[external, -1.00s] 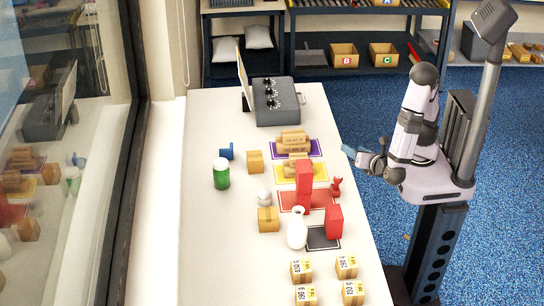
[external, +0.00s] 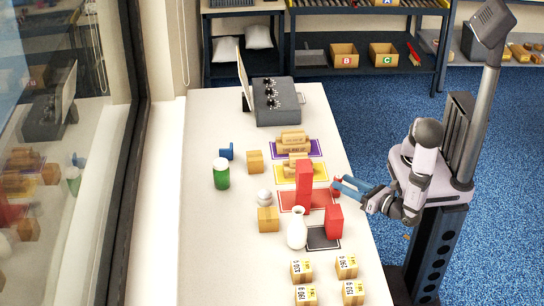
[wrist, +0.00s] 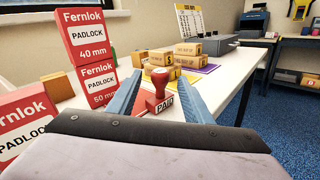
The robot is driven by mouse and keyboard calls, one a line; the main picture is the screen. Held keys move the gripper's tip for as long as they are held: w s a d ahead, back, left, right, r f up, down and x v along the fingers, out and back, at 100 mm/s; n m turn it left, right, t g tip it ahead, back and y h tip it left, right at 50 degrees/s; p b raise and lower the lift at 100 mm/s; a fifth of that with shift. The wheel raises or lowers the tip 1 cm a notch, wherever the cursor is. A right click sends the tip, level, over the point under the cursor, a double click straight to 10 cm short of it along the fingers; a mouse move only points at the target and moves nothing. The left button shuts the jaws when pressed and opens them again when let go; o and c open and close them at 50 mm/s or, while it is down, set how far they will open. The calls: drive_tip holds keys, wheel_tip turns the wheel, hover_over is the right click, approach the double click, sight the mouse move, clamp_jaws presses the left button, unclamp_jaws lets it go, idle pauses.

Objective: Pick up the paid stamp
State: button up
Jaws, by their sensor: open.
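The red paid stamp (wrist: 158,88) stands upright near the table's right edge, its PAID label facing me in the wrist view. In the external view the stamp (external: 337,184) is at the right end of the red mat (external: 290,201), partly covered by my fingertips. My gripper (wrist: 160,95) is open, with one blue finger on each side of the stamp in the wrist view. In the external view my gripper (external: 343,188) reaches in low from the right. Whether a finger touches the stamp I cannot tell.
Stacked red padlock boxes (wrist: 92,55) stand left of my fingers. Another red box (external: 334,222) stands on the black mat, beside a white vase (external: 297,230). Brown cartons (external: 292,142) lie on the purple mat behind.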

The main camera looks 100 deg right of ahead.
sight(339, 180)
drive_tip(key=shift+f, duration=0.3)
drive_tip(key=shift+p+x, duration=0.3)
drive_tip(key=shift+x, duration=0.85)
drive_tip(key=shift+w+d+r, duration=0.2)
drive_tip(key=shift+d, duration=0.15)
drive_tip(key=p+x, duration=0.1)
drive_tip(key=x, duration=0.2)
drive_tip(key=shift+r+p, duration=0.2)
drive_tip(key=shift+p, duration=0.15)
drive_tip(key=shift+w+d+f, duration=0.1)
drive_tip(key=shift+w+d, duration=0.35)
drive_tip(key=shift+w, duration=0.1)
drive_tip(key=c, duration=1.2)
